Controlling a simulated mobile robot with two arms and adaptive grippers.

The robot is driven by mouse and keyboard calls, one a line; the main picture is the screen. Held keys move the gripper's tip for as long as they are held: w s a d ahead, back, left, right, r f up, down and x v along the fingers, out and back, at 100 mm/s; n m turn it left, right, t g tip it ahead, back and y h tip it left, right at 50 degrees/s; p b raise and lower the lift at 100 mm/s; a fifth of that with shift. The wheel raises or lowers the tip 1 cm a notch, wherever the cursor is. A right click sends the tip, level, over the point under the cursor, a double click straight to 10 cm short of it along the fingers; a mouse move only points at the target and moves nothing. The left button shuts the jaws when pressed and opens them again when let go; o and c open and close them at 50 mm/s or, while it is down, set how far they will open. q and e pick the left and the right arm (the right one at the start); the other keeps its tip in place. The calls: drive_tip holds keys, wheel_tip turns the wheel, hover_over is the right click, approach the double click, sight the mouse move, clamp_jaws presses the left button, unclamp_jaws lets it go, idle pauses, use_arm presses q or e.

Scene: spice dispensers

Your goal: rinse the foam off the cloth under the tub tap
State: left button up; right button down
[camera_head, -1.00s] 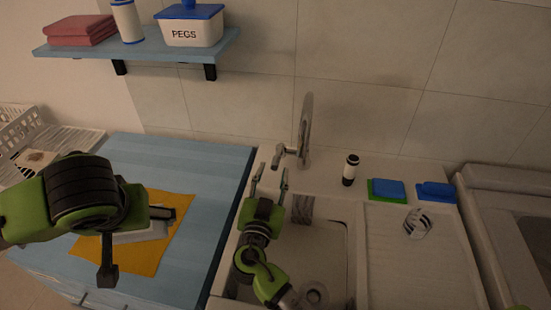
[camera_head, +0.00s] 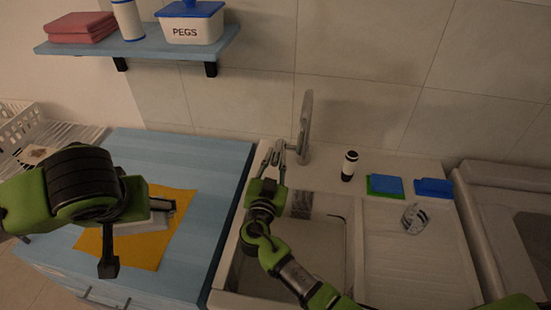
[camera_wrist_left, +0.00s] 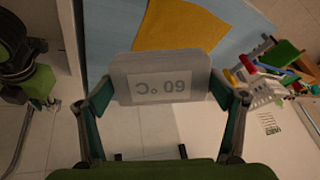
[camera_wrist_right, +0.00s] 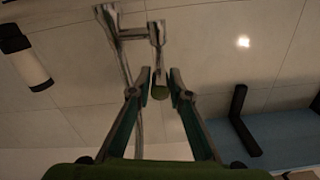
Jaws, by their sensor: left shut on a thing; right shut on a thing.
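My right gripper (camera_head: 270,158) is at the tub tap (camera_head: 305,125). In the right wrist view its fingertips (camera_wrist_right: 160,88) are closed around the end of the tap lever (camera_wrist_right: 157,35). My left gripper (camera_wrist_left: 165,95) is shut on a flat grey block (camera_wrist_left: 160,65) with a "60 °C" label. It holds the block over a yellow-orange cloth (camera_head: 170,250), which lies flat on the blue counter. A speckled grey patch (camera_head: 301,203) shows at the back of the tub (camera_head: 335,255); I cannot tell whether it is cloth. No foam or running water is clear.
A dark-and-white cylinder (camera_head: 349,165), a green-and-blue sponge (camera_head: 385,186) and a blue item (camera_head: 433,188) stand on the ledge behind the drainboard. A clear glass (camera_head: 412,217) is on the drainboard. A shelf (camera_head: 140,47) hangs above the counter.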

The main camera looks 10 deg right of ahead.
drive_tip(key=shift+w+r+g, duration=0.1)
drive_tip(key=shift+r+g, duration=0.35)
drive_tip(key=shift+g, duration=0.05)
drive_tip(key=c, duration=1.8)
unclamp_jaws()
drive_tip(key=shift+d, duration=0.1)
drive_tip(key=shift+c, duration=0.2)
drive_tip(key=f+v, duration=0.1)
drive_tip(key=v, duration=1.1)
drive_tip(key=shift+r, duration=0.5)
drive_tip(key=shift+d, duration=0.1)
